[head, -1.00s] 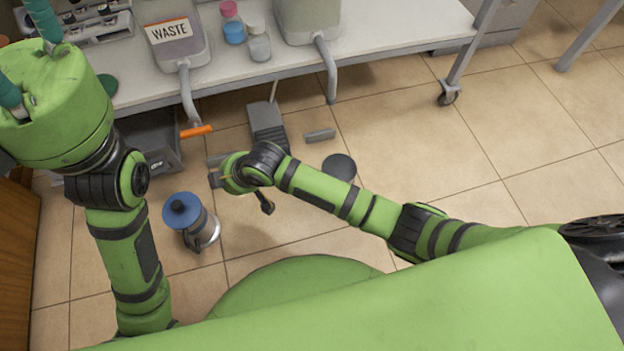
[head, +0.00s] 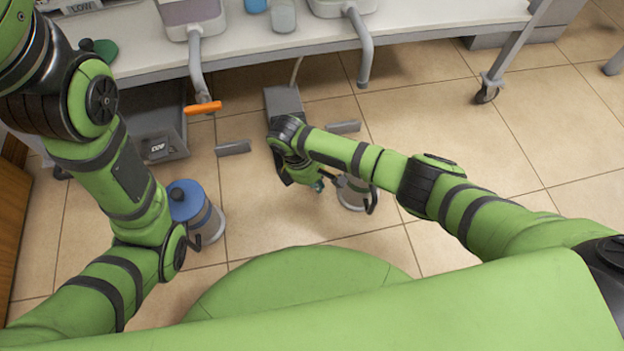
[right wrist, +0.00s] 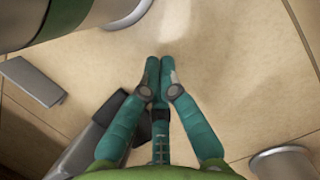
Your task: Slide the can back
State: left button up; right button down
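A can with a blue lid (head: 197,210) stands upright on the tiled floor at left in the head view. A second, grey can (head: 355,196) stands to its right, its top hidden behind my right arm. My right gripper (head: 319,184) is low beside the grey can's left side, partly hidden. In the right wrist view its teal fingers (right wrist: 159,75) meet at the tips with nothing between them. A large can (right wrist: 65,15) is close at upper left there, apparently the grey one. A smaller can edge (right wrist: 283,165) shows at lower right. My left gripper is out of view.
A grey box (head: 284,100) and two low grey plates (head: 233,147) (head: 343,127) are on the floor behind. The floor to the right is clear.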

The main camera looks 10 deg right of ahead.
aim_at(339, 195)
jog(key=d, duration=0.1)
jog(key=d+f, duration=0.1)
jog(key=d+b, duration=0.1)
jog(key=shift+s+f, duration=0.25)
jog(key=shift+s, duration=0.05)
jog(key=shift+s+d+r+b, duration=0.15)
jog(key=shift+d+b, duration=0.25)
jog(key=shift+d, duration=0.2)
jog(key=shift+d, duration=0.1)
